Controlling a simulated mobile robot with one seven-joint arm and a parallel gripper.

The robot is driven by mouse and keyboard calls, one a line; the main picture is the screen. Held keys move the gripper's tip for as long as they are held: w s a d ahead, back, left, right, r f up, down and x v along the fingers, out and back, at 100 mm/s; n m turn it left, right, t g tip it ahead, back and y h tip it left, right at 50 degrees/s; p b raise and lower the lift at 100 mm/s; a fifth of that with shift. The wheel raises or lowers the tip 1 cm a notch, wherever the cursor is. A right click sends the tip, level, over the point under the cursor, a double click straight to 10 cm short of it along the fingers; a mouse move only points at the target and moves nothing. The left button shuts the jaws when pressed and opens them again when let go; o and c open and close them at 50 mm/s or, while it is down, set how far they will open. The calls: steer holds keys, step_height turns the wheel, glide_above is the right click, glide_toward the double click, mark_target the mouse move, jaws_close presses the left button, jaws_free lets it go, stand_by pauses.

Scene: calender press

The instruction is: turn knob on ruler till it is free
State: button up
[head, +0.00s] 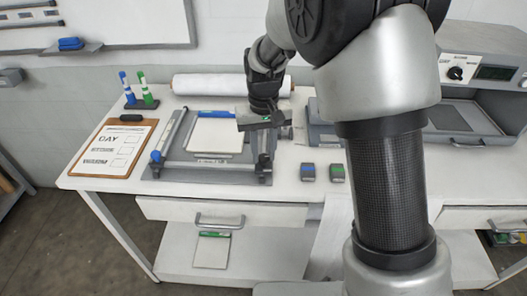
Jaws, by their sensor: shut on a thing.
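A flat press frame with a grey base (190,176) lies on the white table. A metal ruler bar (208,170) crosses its front edge. A blue knob (156,156) stands at the bar's left end. My gripper (265,150) points down over the right end of the bar and is shut on a dark knob there. The fingers and the held knob are small and dark, and partly hidden, so their exact contact is hard to make out. A white paper stack (215,136) with a blue strip at its back edge lies inside the frame.
A clipboard (118,172) lies left of the frame, with blue and green markers (138,90) behind it. A white roll (215,84) lies at the back. Two small blocks (308,172) (337,173) sit to the right. A grey machine (470,110) stands further right.

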steer(key=n, duration=0.3)
steer(key=shift+n, duration=0.4)
steer(key=n, duration=0.3)
steer(key=shift+r+n, duration=0.1)
steer(key=shift+n, duration=0.2)
steer(key=n+p, duration=0.1)
steer(key=n, duration=0.3)
steer(key=shift+p, duration=0.3)
steer(key=shift+n+p, duration=0.5)
steer(key=shift+n, duration=1.4)
steer(key=o, duration=1.1)
